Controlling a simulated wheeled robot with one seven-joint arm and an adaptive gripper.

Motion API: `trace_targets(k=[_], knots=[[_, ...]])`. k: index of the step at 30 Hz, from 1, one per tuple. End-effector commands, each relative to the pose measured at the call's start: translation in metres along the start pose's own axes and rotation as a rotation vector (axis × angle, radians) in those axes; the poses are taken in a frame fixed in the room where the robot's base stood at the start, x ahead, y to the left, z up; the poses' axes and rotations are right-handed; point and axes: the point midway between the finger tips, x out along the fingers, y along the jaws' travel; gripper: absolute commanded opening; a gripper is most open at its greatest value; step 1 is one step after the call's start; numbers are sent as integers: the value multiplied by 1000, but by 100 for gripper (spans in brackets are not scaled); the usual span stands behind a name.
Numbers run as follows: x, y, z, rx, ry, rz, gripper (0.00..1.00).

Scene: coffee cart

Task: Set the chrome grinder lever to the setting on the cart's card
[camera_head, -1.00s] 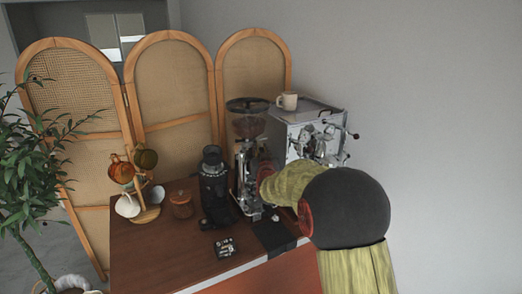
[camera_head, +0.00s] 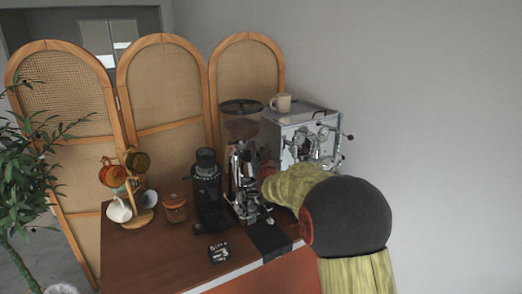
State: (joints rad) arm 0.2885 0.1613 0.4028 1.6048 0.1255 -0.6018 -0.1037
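The chrome grinder (camera_head: 232,196) stands on the cart between the black grinder and the espresso machine, with a dark, clear hopper on top. Its lever is too small to tell apart from the other chrome parts, and my arm covers part of its right side. The card (camera_head: 219,252) is small and black with pale markings, and lies near the cart's front edge; I cannot read its setting. My gripper (camera_head: 252,168) is at the grinder's upper right side, at the end of my arm. Its fingers blend into the chrome, so contact and opening cannot be told.
The black grinder (camera_head: 207,188) stands close to the left. The espresso machine (camera_head: 293,130) with a cup (camera_head: 281,102) on top stands at the right. A dark mat (camera_head: 268,240) lies in front. A lidded jar (camera_head: 175,208) and mug stand (camera_head: 146,213) are at the left. The cart's front left is clear.

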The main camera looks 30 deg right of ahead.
Motion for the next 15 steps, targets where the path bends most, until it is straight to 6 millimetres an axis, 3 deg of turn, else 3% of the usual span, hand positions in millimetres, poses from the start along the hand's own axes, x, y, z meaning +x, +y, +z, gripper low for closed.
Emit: trace_targets(k=[8, 15], knots=[[-14, 0, -1, 0, 0, -1, 30], [-56, 0, -1, 0, 1, -1, 30]])
